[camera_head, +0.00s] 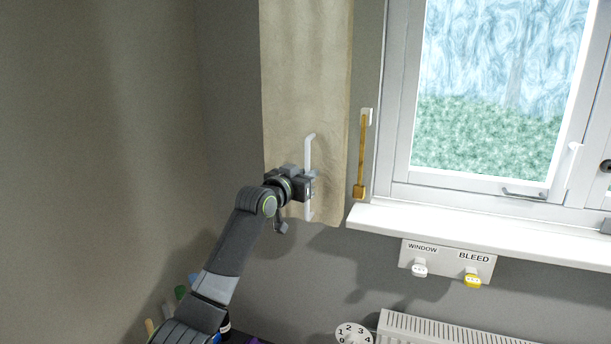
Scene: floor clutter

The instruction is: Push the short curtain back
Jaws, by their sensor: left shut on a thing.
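The short curtain (305,75) is a beige cloth panel hanging left of the window, its lower edge just below sill height. A white upright handle or wand (309,152) runs down in front of its lower part. My left gripper (312,185) is at that wand, in front of the curtain, and is shut on it. The fingers hide the middle of the wand. My right gripper is not in view.
The window (400,110) and its white sill (480,234) are right of the curtain. A yellow strap (361,155) hangs between them. Below are a plate with two knobs (448,262), a numbered dial (354,334) and a radiator (440,328). Colored items (181,292) stand at lower left.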

